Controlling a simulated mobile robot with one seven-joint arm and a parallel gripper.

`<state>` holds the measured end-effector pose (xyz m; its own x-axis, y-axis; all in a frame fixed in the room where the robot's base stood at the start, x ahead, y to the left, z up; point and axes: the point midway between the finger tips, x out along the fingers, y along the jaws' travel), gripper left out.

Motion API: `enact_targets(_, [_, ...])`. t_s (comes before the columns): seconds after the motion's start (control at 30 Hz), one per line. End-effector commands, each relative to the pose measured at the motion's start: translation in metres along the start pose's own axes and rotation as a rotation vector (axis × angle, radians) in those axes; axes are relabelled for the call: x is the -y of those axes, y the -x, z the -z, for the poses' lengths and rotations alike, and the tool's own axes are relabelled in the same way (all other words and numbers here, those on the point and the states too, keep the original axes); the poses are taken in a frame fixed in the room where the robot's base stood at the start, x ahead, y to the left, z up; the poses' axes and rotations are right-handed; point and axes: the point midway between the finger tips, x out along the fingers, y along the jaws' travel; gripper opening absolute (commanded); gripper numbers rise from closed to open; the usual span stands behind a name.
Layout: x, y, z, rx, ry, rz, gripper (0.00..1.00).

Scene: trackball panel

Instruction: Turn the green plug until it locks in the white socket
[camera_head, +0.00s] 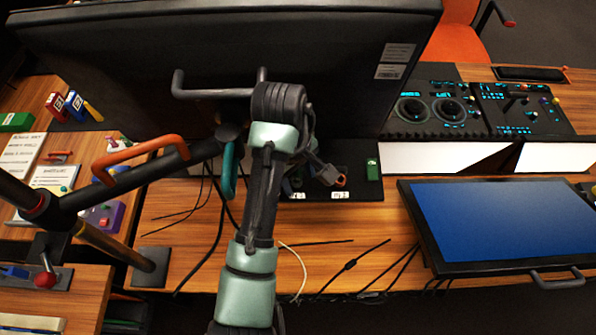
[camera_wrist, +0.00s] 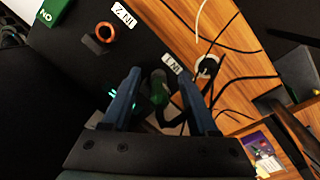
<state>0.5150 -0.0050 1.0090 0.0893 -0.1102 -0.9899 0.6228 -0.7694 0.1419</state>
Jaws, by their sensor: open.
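My gripper (camera_wrist: 159,76) is open in the wrist view, with two blue fingers pointing at a dark panel (camera_wrist: 75,55). The green plug (camera_wrist: 158,88) shows between the fingers, with a dark gap visible on both sides. I cannot tell whether the plug is seated or how far it is turned. A white label reading IN 1 (camera_wrist: 172,64) lies just beyond the plug. A white ring with a dark centre (camera_wrist: 207,66) shows to the right; I cannot tell whether it is the white socket. In the head view my arm largely hides the plug area.
An orange-brown ring (camera_wrist: 104,32) sits by the IN 2 label (camera_wrist: 124,15), near a green ON block (camera_wrist: 52,11). Loose black cables (camera_head: 355,262) lie on the wooden desk. A large monitor (camera_head: 130,60) rises behind my arm; a blue-screen display (camera_head: 495,220) lies right.

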Motion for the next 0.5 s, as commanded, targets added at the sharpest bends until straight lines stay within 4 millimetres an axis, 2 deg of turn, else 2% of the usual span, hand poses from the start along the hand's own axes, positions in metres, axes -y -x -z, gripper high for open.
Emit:
enact_targets(0.13, [0.0,-0.0001,-0.0001,0.0,0.0,0.0,0.6])
enact_targets(0.4, [-0.0001,0.0001,-0.0001,0.0,0.0,0.0,0.11])
enact_targets(0.47, [-0.0001,0.0001,-0.0001,0.0,0.0,0.0,0.0])
enact_targets(0.5, [-0.0001,0.0001,-0.0001,0.0,0.0,0.0,0.0])
